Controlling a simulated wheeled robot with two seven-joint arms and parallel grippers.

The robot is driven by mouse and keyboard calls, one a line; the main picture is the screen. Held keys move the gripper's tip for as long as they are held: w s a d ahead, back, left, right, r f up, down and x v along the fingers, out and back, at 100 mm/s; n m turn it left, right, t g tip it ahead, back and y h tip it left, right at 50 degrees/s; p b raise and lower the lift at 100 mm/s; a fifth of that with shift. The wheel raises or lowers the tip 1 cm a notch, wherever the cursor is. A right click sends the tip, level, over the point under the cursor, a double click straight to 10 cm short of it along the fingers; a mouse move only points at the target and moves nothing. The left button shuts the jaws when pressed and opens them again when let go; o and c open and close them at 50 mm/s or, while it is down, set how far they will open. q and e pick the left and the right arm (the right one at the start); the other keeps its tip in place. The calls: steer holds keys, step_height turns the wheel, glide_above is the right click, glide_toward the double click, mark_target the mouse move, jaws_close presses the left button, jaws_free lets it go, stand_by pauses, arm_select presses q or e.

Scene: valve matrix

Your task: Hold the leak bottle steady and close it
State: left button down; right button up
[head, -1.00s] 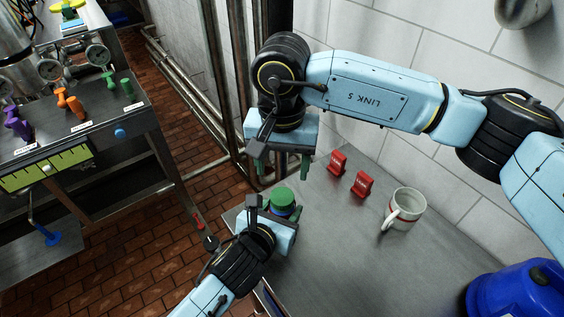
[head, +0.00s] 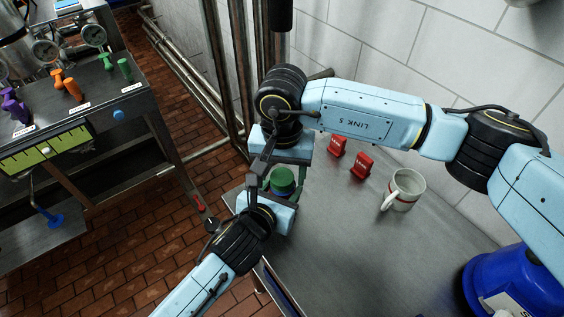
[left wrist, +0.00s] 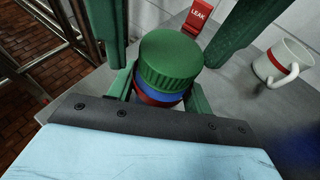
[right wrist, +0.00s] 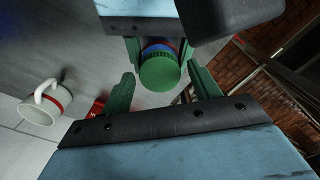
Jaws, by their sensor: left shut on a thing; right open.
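The leak bottle has a ribbed green cap (head: 282,177), with a blue band (left wrist: 165,92) and a red band below it in the left wrist view. It stands upright near the counter's left edge. My left gripper (left wrist: 158,97) is shut on the bottle's body below the cap. My right gripper (right wrist: 160,76) is open, its green fingers pointing down on either side of the cap. In the right wrist view the cap (right wrist: 159,73) sits between the fingers with gaps on both sides. The lower bottle is hidden by my left gripper.
Two red signs (head: 337,147) (head: 361,166) stand on the grey counter (head: 335,245); one reads LEAK in the left wrist view (left wrist: 200,16). A white mug (head: 406,188) and a blue container (head: 497,283) are farther right. A valve bench (head: 90,125) stands across the floor.

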steer(key=shift+c, duration=0.4)
steer(key=c, duration=0.9)
steer(key=m, duration=0.3)
steer(key=shift+m, duration=0.3)
steer(key=m, duration=0.3)
steer(key=shift+m, duration=0.3)
steer(key=m, duration=0.3)
steer(key=shift+m, duration=0.4)
steer(key=m, duration=0.5)
steer(key=o, duration=1.1)
steer(key=shift+c, duration=0.2)
